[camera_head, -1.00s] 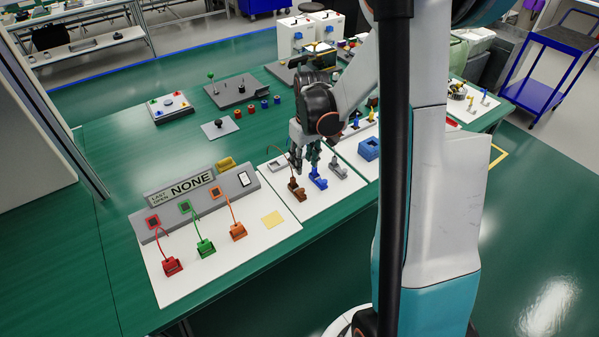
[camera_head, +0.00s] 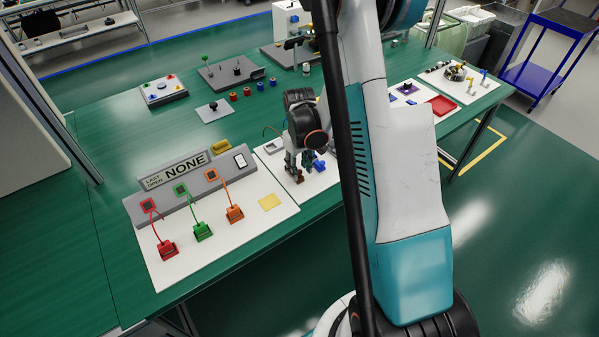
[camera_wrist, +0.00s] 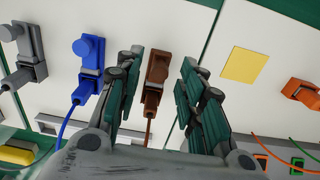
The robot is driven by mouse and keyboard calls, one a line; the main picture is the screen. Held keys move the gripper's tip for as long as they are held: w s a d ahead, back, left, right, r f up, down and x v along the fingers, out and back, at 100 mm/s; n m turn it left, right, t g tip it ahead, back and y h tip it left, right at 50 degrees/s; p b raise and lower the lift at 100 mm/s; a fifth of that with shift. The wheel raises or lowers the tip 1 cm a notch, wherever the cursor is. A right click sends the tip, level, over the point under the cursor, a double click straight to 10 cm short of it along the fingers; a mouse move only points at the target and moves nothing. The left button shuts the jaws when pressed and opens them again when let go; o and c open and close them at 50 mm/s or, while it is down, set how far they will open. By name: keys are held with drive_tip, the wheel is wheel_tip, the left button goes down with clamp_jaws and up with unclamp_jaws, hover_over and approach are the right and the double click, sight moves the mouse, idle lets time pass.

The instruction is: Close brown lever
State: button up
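The brown lever (camera_wrist: 155,78) shows in the wrist view between the two fingers of my gripper (camera_wrist: 158,90). The fingers are apart, one on each side of it, with a visible gap on the right and a narrower one on the left. In the head view my gripper (camera_head: 304,162) is low over the white board, and the brown lever (camera_head: 298,177) shows only in part below it. Whether the fingers touch the lever cannot be told.
A blue lever (camera_wrist: 90,68) stands close to the left finger, with a grey lever (camera_wrist: 25,55) beyond it. A yellow square (camera_wrist: 244,66) and an orange lever (camera_wrist: 303,93) lie to the right. Red (camera_head: 167,249) and green (camera_head: 202,231) levers stand on the neighbouring board.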

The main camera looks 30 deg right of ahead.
drive_tip(key=shift+f, duration=0.65)
clamp_jaws()
drive_tip(key=s+f+t+b, duration=0.1)
drive_tip(key=t+b, duration=0.1)
drive_tip(key=b, duration=0.1)
drive_tip(key=shift+t, duration=0.3)
unclamp_jaws()
drive_tip(key=shift+r, duration=0.1)
